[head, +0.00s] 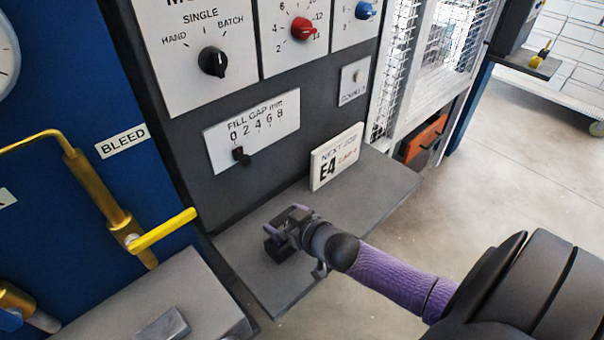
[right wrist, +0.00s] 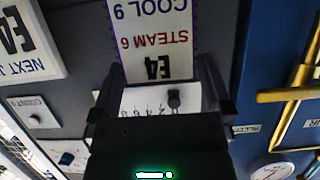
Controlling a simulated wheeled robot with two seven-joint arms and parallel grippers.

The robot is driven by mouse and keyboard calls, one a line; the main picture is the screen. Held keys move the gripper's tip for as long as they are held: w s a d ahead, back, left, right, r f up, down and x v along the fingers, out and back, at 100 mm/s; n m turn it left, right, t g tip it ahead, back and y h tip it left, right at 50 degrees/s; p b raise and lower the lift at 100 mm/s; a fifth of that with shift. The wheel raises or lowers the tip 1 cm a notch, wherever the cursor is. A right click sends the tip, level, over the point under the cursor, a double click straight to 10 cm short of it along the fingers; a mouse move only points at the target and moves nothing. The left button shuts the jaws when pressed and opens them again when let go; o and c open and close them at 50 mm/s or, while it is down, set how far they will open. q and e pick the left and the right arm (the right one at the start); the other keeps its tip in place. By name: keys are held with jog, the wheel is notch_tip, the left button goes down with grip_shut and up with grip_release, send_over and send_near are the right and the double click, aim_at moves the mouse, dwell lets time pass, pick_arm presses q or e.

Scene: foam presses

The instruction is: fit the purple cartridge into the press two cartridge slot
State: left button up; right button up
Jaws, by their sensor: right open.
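I cannot pick out the purple cartridge for certain in either view. The press two cartridge slot is not identifiable either. My right gripper (head: 286,230) is over the grey shelf below the control panel, at the end of my purple-sleeved arm. In the right wrist view its two dark fingers (right wrist: 160,92) stand wide apart. A white card marked E4, STEAM 6, COOL 9 (right wrist: 150,35) shows upside down between them; I cannot tell its distance. My left gripper is not in view.
A NEXT JOB E4 card (head: 336,157) stands at the back of the grey shelf (head: 385,190). The fill gap scale (head: 253,130) is above. A yellow-handled valve (head: 160,232) is at left. A small greyish block (head: 168,326) sits on the lower left ledge. Open floor lies right.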

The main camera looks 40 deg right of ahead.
jog(key=a+p+v, duration=0.1)
jog(key=p+v, duration=0.1)
jog(key=v, duration=0.8)
jog(key=s+d+f+g+h, duration=0.15)
jog(key=s+f, duration=0.25)
jog(key=f, duration=0.4)
jog(key=s+f+g+h, duration=0.1)
jog(key=s+f+g, duration=0.2)
jog(key=f, duration=0.5)
jog(key=s+a+f+g, duration=0.4)
jog(key=s+f, duration=0.2)
jog(key=s, duration=0.3)
jog(key=s+a+f+n+g+y, duration=0.1)
jog(key=s+a+f+g, duration=0.3)
jog(key=s, duration=0.5)
notch_tip(320, 180, down, 2)
jog(key=shift+s+a+f, duration=0.2)
jog(key=shift+s+a, duration=0.15)
jog(key=shift+a, duration=0.15)
